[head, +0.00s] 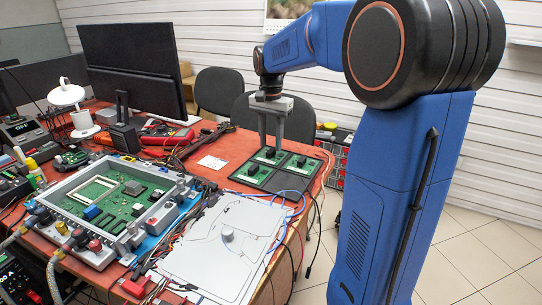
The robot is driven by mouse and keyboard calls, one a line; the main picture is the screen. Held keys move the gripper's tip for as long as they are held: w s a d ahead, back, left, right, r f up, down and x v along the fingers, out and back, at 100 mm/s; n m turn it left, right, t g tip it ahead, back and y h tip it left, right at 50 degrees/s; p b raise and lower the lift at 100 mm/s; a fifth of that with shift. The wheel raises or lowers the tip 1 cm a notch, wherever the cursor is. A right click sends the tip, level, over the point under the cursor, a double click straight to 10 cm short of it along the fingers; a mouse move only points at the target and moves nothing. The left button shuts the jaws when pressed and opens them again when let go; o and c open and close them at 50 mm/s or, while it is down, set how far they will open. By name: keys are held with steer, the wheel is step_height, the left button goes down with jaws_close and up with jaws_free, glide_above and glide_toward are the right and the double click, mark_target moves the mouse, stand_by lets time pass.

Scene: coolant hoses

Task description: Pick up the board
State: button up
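A black tray (237,177) with a grid of compartments lies near the right edge of the table. Small green boards with black parts sit in it: one at the back (262,161), one at the front left (247,175) and one at the right (304,168). My gripper (271,146) points down over the back board. Its two grey fingers are apart, with the tips close to the board and its black part near them. I cannot tell whether the fingers touch it. A larger green board (112,205) sits in a grey housing (68,183) at the left.
A grey metal cover plate (205,262) with a knob lies in front of the tray, with blue and black cables beside it. A monitor (135,60), a white lamp (66,93) and red tools stand behind. Hoses (62,262) reach the housing from the left.

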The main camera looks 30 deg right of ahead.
mark_target(271, 150)
steer(key=shift+f, duration=1.35)
steer(key=shift+c, duration=0.2)
jaws_close()
step_height(271, 150, up, 10)
